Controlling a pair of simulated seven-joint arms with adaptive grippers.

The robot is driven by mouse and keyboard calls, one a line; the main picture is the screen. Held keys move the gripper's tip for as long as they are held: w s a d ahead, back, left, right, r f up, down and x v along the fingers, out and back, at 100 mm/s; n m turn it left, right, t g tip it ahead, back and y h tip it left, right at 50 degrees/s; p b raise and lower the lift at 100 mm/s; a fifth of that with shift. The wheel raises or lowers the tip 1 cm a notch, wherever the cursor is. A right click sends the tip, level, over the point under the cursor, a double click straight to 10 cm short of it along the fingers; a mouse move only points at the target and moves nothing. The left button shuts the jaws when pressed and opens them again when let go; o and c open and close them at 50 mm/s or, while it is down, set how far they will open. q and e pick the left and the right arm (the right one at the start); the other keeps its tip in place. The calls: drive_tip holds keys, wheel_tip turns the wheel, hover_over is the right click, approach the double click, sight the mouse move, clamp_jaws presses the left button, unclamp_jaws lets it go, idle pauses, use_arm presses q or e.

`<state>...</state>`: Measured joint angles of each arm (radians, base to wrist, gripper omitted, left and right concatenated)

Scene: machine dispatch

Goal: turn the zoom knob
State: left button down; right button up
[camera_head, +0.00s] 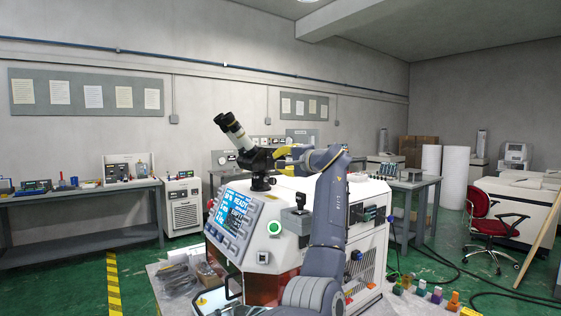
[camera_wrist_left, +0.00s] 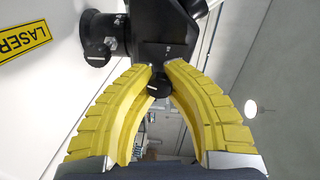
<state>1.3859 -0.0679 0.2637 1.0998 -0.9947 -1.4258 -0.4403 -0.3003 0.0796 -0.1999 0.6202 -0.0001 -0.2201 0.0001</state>
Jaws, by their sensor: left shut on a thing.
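The black microscope (camera_head: 258,160) with its eyepiece tube angled up to the left stands on the white machine. My left gripper (camera_head: 285,158) is at the right side of the microscope head, and its yellow fingers show there. In the left wrist view, my left gripper (camera_wrist_left: 160,74) has its two curved yellow fingers closed around a small round black knob (camera_wrist_left: 158,87), which sits under the black microscope body (camera_wrist_left: 162,25). The fingertips partly cover the knob's sides. A larger black knob (camera_wrist_left: 97,46) projects to the left of the body, apart from the fingers. My right gripper does not show.
The white machine (camera_head: 286,195) has a lit screen panel (camera_head: 236,215), a green button (camera_head: 274,227) and a small black joystick (camera_head: 300,201). A yellow laser label (camera_wrist_left: 22,37) is on the white surface in the left wrist view. Small coloured items stand at the lower right.

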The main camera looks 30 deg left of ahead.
use_arm(q)
drive_tip(key=shift+w+d+r+m, duration=0.1)
drive_tip(key=shift+d+r+m, duration=0.15)
drive_tip(key=shift+m, duration=0.45)
drive_tip(key=c, duration=1.5)
unclamp_jaws()
drive_tip(key=o, duration=0.3)
drive_tip(key=shift+a+f, duration=0.1)
drive_tip(key=shift+f, duration=0.1)
drive_tip(key=v, duration=1.2)
drive_tip(key=shift+o, duration=0.3)
